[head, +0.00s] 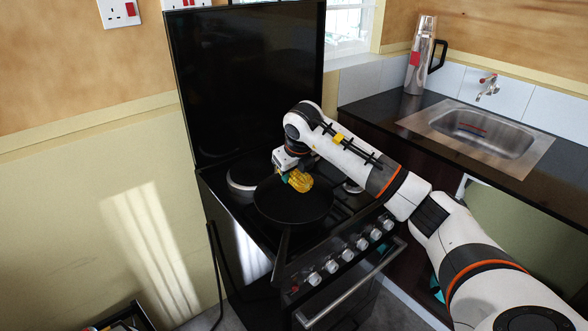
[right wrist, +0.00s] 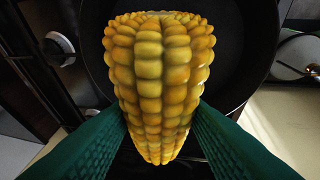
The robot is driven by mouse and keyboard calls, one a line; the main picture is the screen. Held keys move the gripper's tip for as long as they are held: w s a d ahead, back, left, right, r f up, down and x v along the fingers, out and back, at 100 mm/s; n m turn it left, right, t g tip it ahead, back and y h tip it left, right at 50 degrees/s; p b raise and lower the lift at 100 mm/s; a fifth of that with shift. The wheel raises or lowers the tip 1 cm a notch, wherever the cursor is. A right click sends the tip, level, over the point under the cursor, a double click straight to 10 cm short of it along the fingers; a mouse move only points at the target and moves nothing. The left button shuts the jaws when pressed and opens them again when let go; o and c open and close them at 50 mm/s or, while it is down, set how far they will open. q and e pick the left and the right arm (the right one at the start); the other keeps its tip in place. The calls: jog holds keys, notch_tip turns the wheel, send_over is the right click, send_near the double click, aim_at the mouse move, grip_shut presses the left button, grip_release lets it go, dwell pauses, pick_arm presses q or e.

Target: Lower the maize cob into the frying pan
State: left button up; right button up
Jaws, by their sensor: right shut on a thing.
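The yellow maize cob (head: 301,181) is in the jaws of my right gripper (head: 285,176), over the black frying pan (head: 292,212) in the head view. In the right wrist view the maize cob (right wrist: 162,75) fills the middle, with the green fingers of my right gripper (right wrist: 163,135) on both sides of its near end. The dark pan (right wrist: 240,50) lies behind and beyond the cob in that view. I cannot tell whether the cob touches the pan. The pan sits on the stove, its handle toward the front. My left gripper is not in view.
The black stove (head: 230,210) has a raised lid (head: 250,80) behind the pan and several knobs (head: 347,254) along its front. A steel flask (head: 420,57) stands on the counter at right, near the sink (head: 480,130). A dark box (head: 125,318) is at the lower left.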

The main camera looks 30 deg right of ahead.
aim_at(298, 179)
jog(key=shift+f+b, duration=1.1)
jog(key=shift+f, duration=0.65)
jog(key=shift+f+b, duration=1.75)
jog(key=shift+f, duration=0.75)
dwell(0.3)
jog(key=o, duration=1.1)
jog(key=v, duration=1.1)
jog(key=shift+r+b, duration=0.3)
jog(key=shift+b, duration=0.05)
jog(key=shift+s+r, duration=0.15)
jog(key=shift+r, duration=0.05)
